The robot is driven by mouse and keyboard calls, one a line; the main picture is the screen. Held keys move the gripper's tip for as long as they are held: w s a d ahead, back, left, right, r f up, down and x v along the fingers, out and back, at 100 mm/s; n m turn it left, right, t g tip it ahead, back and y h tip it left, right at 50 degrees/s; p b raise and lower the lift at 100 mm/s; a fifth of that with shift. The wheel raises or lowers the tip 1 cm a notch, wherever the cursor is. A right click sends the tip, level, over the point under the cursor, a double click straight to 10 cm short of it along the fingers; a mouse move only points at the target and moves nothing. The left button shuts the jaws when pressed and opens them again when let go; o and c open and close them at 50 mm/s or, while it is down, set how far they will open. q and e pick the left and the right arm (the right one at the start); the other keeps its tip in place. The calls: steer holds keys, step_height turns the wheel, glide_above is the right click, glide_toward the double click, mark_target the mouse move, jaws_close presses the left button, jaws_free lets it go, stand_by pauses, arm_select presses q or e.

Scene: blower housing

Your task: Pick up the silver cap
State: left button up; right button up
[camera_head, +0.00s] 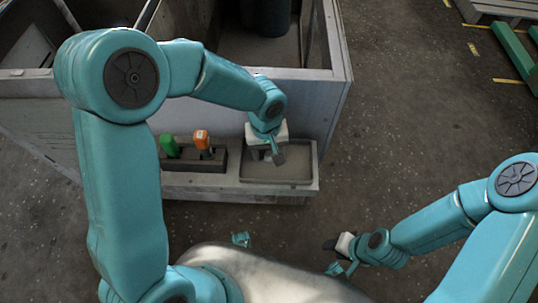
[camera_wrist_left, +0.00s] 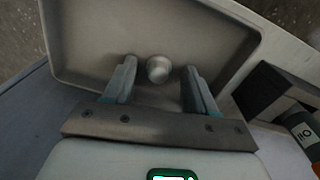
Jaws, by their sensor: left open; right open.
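The silver cap (camera_wrist_left: 158,68) is a small round metal piece in the left wrist view. It lies in the grey tray (camera_wrist_left: 90,50), between and a little beyond the fingertips of my left gripper (camera_wrist_left: 158,82). The fingers are open and the cap appears apart from both. In the head view my left gripper (camera_head: 272,155) reaches down over the tray (camera_head: 285,180) and hides the cap. My right gripper (camera_head: 338,258) is open and empty, low at the right, away from the tray.
Left of the tray, a dark holder (camera_head: 215,160) bears a green-topped item (camera_head: 169,145) and an orange-topped item (camera_head: 202,140). A grey-walled housing (camera_head: 300,100) stands behind the shelf. The floor on the right is mostly clear.

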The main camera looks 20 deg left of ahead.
arm_select(q)
jaws_close()
steer(key=shift+s, duration=0.1)
steer(key=shift+r, duration=0.15)
